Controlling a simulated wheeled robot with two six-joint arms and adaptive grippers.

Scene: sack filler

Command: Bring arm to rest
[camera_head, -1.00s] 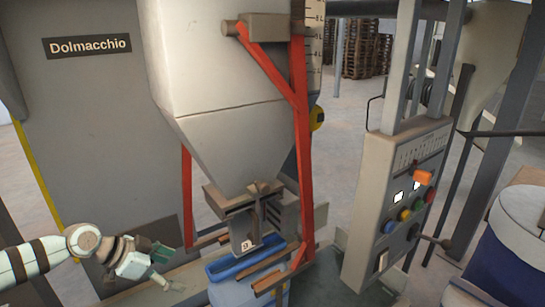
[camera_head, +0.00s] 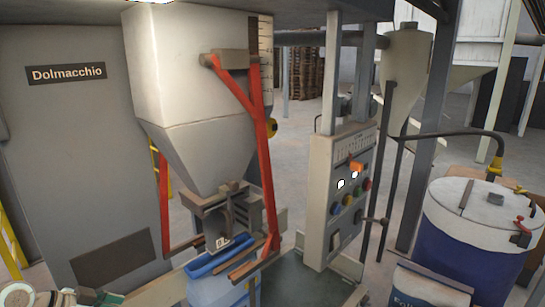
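My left arm (camera_head: 35,292) enters at the bottom left corner. Only the upper part of my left gripper (camera_head: 108,300) shows, at the bottom edge of the picture. Its fingers are mostly cut off, so I cannot tell whether it is open or shut. It is to the left of the filler's spout (camera_head: 222,212) and apart from it. A blue-rimmed, pale blue sack or bin (camera_head: 205,289) stands under the spout. My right gripper is not in view.
The grey hopper (camera_head: 195,75) hangs in a red frame (camera_head: 264,165). A control panel (camera_head: 318,200) with coloured buttons stands right of it. A lidded blue drum (camera_head: 465,255) and a printed sack (camera_head: 428,287) are at the right.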

